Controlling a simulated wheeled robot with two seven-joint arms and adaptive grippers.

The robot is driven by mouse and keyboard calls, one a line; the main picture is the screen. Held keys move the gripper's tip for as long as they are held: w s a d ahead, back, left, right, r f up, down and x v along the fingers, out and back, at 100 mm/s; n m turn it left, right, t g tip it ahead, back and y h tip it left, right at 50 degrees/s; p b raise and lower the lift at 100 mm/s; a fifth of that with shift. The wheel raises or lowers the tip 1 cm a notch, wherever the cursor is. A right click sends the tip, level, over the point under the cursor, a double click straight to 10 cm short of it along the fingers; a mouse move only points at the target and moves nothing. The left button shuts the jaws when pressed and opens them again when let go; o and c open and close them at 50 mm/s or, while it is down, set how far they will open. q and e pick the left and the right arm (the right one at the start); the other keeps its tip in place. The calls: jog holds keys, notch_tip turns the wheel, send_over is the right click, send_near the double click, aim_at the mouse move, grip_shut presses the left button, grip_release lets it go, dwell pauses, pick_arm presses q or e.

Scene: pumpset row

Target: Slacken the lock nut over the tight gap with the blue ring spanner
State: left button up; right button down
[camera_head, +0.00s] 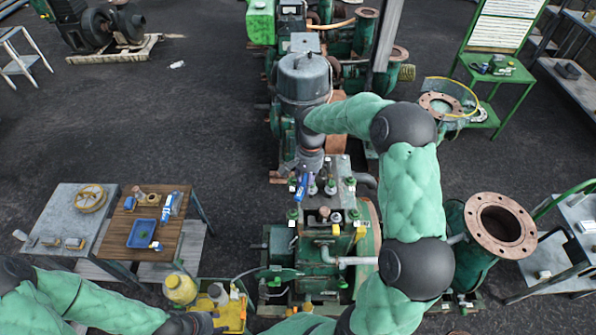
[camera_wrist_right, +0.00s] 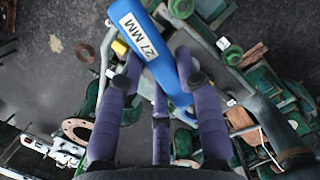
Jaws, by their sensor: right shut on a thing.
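The blue ring spanner (camera_wrist_right: 150,48), labelled 27 MM, lies between the purple fingers of my right gripper (camera_wrist_right: 160,75), which is shut on it. In the head view the spanner (camera_head: 302,187) hangs below my right gripper (camera_head: 312,168), over the green pump set (camera_head: 310,245). Its lower end is close to several studs with green nuts (camera_head: 331,187) on the pump set's top. I cannot tell whether the spanner touches any nut. The lock nut and tight gap cannot be singled out. My left gripper (camera_head: 208,322) is low at the bottom edge, its fingers unclear.
A wooden-topped table (camera_head: 177,222) at left holds a blue tray (camera_head: 142,233) and small items. A grey table (camera_head: 62,212) stands beside it. A yellow crate (camera_head: 232,312) with containers is near my left gripper. A flanged pipe (camera_head: 500,224) stands right. Floor between left tables and pumps is clear.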

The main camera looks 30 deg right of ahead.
jog(key=shift+s, duration=0.25)
jog(key=shift+s+f+b, duration=0.1)
jog(key=shift+f+b, duration=0.75)
jog(key=shift+f, duration=0.1)
pick_arm(q)
jog(key=shift+s+f+b, duration=0.15)
jog(key=shift+f+b, duration=0.3)
jog(key=shift+f, duration=0.4)
jog(key=shift+s+f+b, duration=0.1)
jog(key=shift+f+b, duration=0.35)
jog(key=shift+f, duration=0.35)
pick_arm(e)
jog(key=shift+f, duration=1.35)
pick_arm(q)
jog(key=shift+f+b, duration=2)
pick_arm(e)
jog(key=shift+f, duration=2.9)
pick_arm(q)
jog(key=shift+r, duration=0.2)
pick_arm(e)
jog(key=shift+s+d+n+g+h, duration=0.1)
jog(key=shift+s+d+n, duration=0.3)
jog(key=shift+n, duration=0.4)
jog(key=shift+s+d+n+g+h, duration=0.1)
jog(key=shift+s+d+n, duration=0.15)
jog(key=shift+d+n, duration=0.4)
jog(key=shift+s+d+n+g+h, duration=0.1)
jog(key=shift+s+d+n, duration=0.25)
jog(key=shift+n, duration=0.6)
